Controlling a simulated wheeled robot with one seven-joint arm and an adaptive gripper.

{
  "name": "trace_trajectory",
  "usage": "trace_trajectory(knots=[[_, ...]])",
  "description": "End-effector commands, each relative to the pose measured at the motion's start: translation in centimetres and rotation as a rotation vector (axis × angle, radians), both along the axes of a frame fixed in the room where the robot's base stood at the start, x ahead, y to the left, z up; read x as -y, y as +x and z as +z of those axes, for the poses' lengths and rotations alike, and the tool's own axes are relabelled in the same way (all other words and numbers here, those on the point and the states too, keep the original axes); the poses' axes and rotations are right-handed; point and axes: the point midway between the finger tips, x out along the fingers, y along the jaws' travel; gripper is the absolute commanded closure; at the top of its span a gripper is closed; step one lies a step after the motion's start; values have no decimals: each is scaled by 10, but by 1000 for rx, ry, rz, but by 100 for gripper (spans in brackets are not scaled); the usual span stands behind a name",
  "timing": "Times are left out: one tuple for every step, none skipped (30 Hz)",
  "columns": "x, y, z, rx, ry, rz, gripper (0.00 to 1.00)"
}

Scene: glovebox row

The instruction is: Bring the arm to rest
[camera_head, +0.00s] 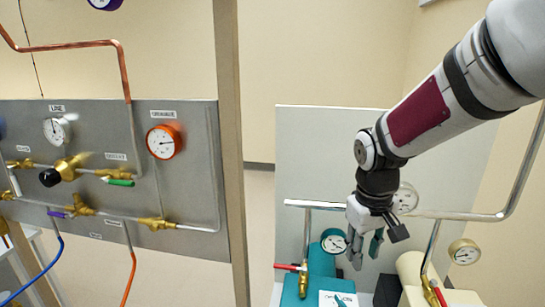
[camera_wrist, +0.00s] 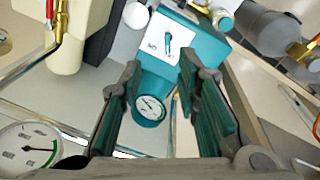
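My gripper (camera_head: 364,246) hangs from my arm on the right of the head view, fingers pointing down, in front of the white back panel (camera_head: 330,140). In the wrist view my gripper (camera_wrist: 158,85) has its two green-padded fingers spread apart with nothing held between them. A teal-rimmed gauge (camera_wrist: 150,108) shows in the gap beyond them. In the head view that gauge (camera_head: 333,241) is just left of the fingers. I cannot tell whether the fingers touch anything.
A teal box (camera_head: 322,273) with a white label stands below my gripper. A cream unit (camera_head: 415,285) with a gauge (camera_head: 464,251) stands to the right, and a horizontal pipe (camera_head: 455,215) runs behind. A grey panel (camera_head: 200,190) with gauges, brass valves and hoses fills the left.

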Motion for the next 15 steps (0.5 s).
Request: trace_trajectory(knots=[[0,-11,16,31,-9,-13,70],[0,-17,24,46,-10,-24,70],[0,-26,34,65,-12,-37,70],[0,-33,41,80,-13,-47,70],[0,-40,47,95,-13,-58,70],[0,-49,56,114,-12,-72,70],[-1,-57,61,128,-9,-81,70],[0,-64,67,144,-7,-91,70],[-1,-73,74,165,-2,-104,70],[-1,-81,79,180,3,-113,70],[-1,-88,83,195,8,-125,70],[-2,-98,88,214,18,-137,70],[-2,-106,92,229,24,-146,70],[-2,-114,95,244,32,-154,70],[-3,-123,99,264,44,-166,70]])
